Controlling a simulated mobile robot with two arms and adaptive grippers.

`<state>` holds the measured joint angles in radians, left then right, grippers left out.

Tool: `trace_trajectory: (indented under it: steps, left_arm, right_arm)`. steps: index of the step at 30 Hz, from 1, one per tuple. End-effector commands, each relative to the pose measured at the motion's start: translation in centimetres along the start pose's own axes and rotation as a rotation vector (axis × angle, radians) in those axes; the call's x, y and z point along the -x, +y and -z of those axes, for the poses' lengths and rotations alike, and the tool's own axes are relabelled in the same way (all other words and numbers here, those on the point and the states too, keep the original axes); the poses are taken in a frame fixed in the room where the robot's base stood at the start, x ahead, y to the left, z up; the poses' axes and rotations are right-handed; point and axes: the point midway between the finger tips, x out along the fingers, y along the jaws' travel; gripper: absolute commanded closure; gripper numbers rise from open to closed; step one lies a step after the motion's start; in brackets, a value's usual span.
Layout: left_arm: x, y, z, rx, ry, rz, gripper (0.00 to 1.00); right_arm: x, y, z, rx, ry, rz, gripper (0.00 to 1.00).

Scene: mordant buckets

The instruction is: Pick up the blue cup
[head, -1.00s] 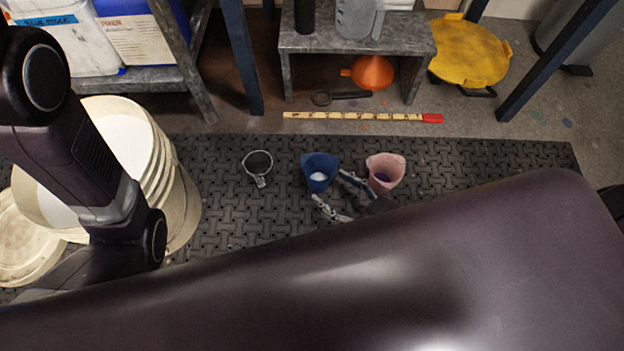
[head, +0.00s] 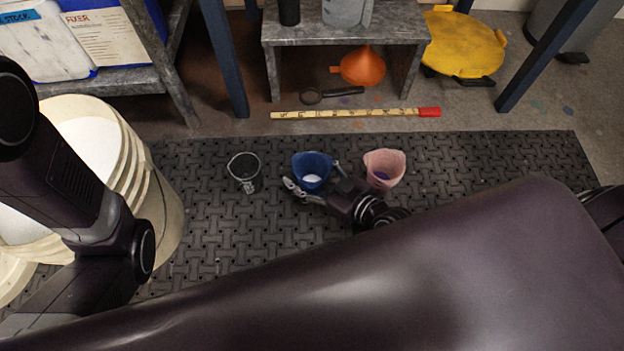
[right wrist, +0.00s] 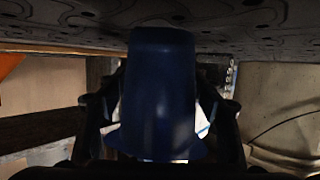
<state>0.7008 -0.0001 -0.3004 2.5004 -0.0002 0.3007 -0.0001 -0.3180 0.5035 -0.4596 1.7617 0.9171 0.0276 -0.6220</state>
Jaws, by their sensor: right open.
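The blue cup (head: 313,163) stands upright on the black rubber mat (head: 450,220), with something white inside it. My right gripper (head: 314,175) is open at the near side of the cup, one finger to its left and the other to its right. In the right wrist view the blue cup (right wrist: 158,95) fills the middle, between the two spread finger tips. I cannot tell whether either finger touches it. My left gripper is not in view; only my left arm shows at the left.
A pink cup (head: 384,168) stands close to the right of the gripper. A white bucket (head: 162,205) is at far left. A yellow ruler (head: 350,113) and grey stool (head: 345,36) lie beyond the mat.

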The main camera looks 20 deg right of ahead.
Motion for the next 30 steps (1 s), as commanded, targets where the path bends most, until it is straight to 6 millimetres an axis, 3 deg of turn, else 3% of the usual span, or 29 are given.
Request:
trace_trajectory:
  steps: [1, 6, 16, 27, 30]
  left_arm:
    - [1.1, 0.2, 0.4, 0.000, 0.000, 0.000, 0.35]
    - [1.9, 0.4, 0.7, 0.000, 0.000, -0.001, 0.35]
    - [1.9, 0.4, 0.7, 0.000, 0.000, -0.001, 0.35]
    - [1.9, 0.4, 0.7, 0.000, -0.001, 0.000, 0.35]
    - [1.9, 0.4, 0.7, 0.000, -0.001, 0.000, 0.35]
  right_arm:
    - [-1.0, 0.1, -0.3, -0.004, 0.006, -0.003, 0.39]
    - [-2.8, 0.1, -0.1, -0.003, 0.003, -0.001, 0.39]
    - [-3.2, 0.1, 0.1, 0.000, 0.000, 0.000, 0.40]
    - [-3.2, 0.1, 0.0, 0.000, 0.000, 0.000, 0.81]
    - [-3.2, 0.1, 0.0, 0.000, 0.000, 0.000, 0.88]
